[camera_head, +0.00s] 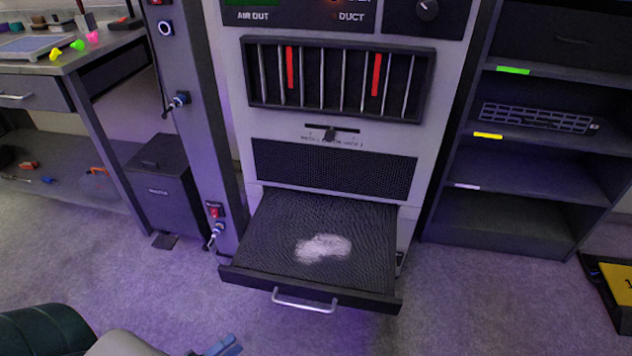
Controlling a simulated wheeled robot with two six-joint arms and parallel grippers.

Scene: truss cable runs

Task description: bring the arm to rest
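My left arm (125,343) comes in at the bottom left corner, with a dark green part and a pale grey part. The blue tips of my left gripper (224,347) show at the bottom edge, cut off by the frame. They are in front of and below the pulled-out drawer, and I see nothing held in them. Too little shows to tell whether they are open or shut. My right arm and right gripper are not in view.
A mesh-topped drawer (255,232) with a pale powdery patch (323,248) sticks out of the grey cabinet (233,130). A shelf unit (530,190) stands right, a workbench (40,85) and a dark bin (160,190) left. A yellow-topped item (618,283) lies far right. Carpet around is mostly clear.

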